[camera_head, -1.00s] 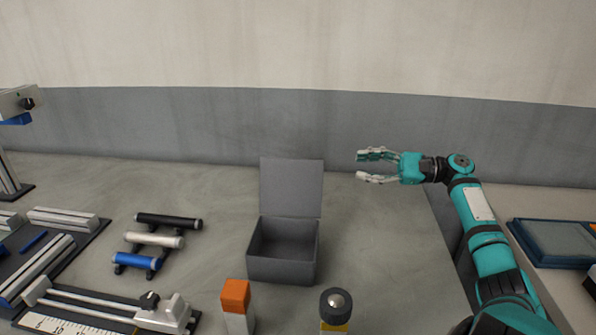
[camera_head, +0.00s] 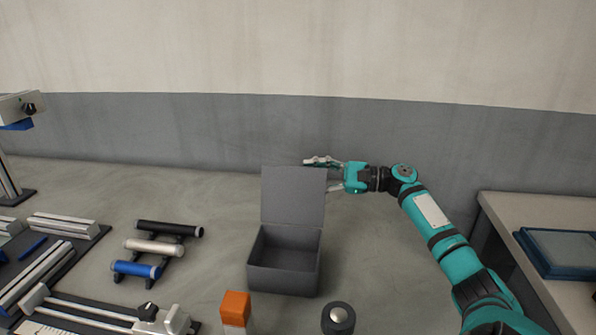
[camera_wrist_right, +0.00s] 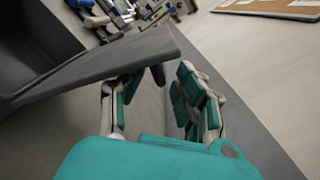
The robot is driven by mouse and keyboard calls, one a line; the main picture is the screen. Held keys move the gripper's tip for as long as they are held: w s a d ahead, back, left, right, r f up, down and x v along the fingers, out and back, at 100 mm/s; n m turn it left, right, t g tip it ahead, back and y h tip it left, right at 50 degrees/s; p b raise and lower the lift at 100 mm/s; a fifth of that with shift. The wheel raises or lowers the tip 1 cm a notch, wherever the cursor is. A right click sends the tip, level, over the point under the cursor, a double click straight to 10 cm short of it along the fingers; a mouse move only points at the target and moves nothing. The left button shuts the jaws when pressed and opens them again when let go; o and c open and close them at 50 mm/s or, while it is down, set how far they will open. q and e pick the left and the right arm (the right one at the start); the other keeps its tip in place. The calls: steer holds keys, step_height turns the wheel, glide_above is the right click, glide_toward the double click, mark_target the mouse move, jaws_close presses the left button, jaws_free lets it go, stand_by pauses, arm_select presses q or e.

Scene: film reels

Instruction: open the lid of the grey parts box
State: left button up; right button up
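The grey parts box (camera_head: 283,281) stands on the bench with its top open and its inside empty. Its lid (camera_head: 292,197) stands upright at the back edge. My right gripper (camera_head: 321,175) is open at the lid's upper right corner. One finger shows above the lid's top edge, and the other is partly hidden behind its right edge. In the right wrist view, the lid (camera_wrist_right: 95,66) reaches in from the left beside the parted fingers (camera_wrist_right: 165,88), overlapping one of them. I cannot tell whether they touch. My left gripper is not in view.
Black, white and blue rollers (camera_head: 136,269) lie on a rack left of the box. An orange-topped block (camera_head: 235,307) and a dark round-topped item (camera_head: 338,318) stand in front. A wall (camera_head: 200,130) rises behind. A side table (camera_head: 520,210) stands right.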

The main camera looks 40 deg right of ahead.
mark_target(298, 174)
steer(key=shift+x, duration=1.9)
jaws_close()
